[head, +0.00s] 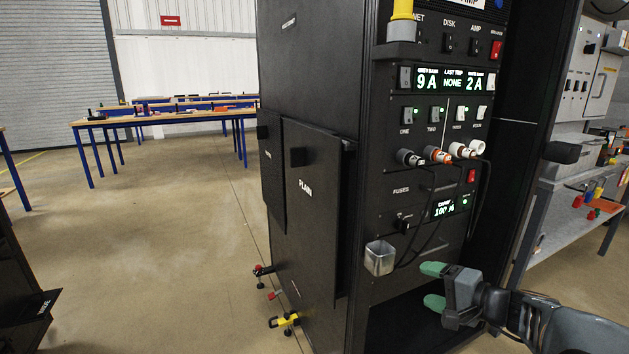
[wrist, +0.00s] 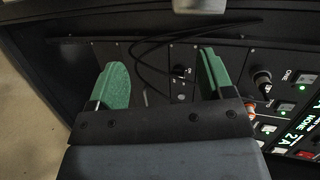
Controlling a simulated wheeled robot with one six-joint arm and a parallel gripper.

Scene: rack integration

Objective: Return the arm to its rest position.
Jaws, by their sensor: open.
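My gripper (head: 434,286) is at the lower right in the head view, in front of the lower part of the black rack (head: 312,204). Its two green fingers are apart with nothing between them. In the wrist view my gripper (wrist: 158,86) also shows open and empty, with the rack's panel, a dark cable and a small knob beyond the fingers. My arm reaches in from the right edge of the head view.
Plugs (head: 438,155) with hanging cables and a small metal cup (head: 380,257) stick out of the rack front. A grey bench (head: 570,198) with tools stands at right. Blue-legged tables (head: 150,119) stand at the back left; the floor before them is clear.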

